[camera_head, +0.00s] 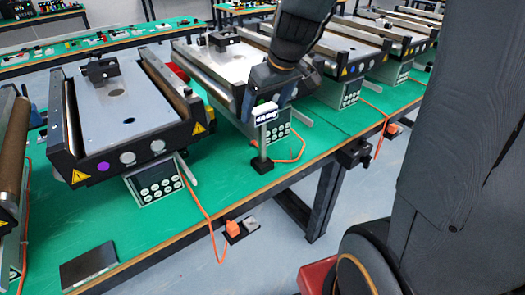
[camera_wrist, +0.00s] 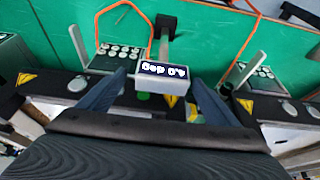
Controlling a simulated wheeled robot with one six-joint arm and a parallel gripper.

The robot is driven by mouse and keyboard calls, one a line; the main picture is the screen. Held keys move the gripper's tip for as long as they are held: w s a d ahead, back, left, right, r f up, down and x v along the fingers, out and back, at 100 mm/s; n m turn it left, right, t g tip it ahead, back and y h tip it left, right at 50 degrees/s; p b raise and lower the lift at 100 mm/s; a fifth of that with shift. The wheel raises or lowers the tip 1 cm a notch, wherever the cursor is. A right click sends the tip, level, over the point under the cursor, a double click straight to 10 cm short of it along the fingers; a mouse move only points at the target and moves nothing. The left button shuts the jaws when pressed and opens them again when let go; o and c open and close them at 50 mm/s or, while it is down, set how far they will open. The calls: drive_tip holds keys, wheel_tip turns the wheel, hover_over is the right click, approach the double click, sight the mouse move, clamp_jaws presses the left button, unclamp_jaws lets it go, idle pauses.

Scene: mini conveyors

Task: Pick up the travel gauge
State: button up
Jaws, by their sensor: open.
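What looks like the travel gauge (camera_head: 266,115) stands upright at the green table's front edge. It has a pale block head with a dark, white-lettered label, a thin grey post and a black foot (camera_head: 262,165). The wrist view shows its head (camera_wrist: 163,84) close up, with the post and foot beyond. My gripper (camera_head: 268,98) is open and reaches down from above, right over the head. In the wrist view my gripper (camera_wrist: 159,80) has one blue finger on each side of the head. I see a gap at both sides, and no grip.
A mini conveyor (camera_head: 215,65) with a keypad (camera_head: 277,125) stands right behind the gauge. Another conveyor (camera_head: 122,108) is to the left, and more stand to the right. Orange cables (camera_head: 197,205) lie near the table edge. A black flat box (camera_head: 88,265) lies front left.

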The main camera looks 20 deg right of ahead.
drive_tip(key=p, duration=0.1)
hover_over(261, 140)
drive_tip(key=w, duration=0.2)
drive_tip(key=shift+d+f, duration=0.15)
drive_tip(key=shift+f, duration=2.55)
drive_tip(key=c, duration=2)
drive_tip(key=shift+w+r, duration=0.1)
clamp_jaws()
drive_tip(key=shift+r, duration=0.15)
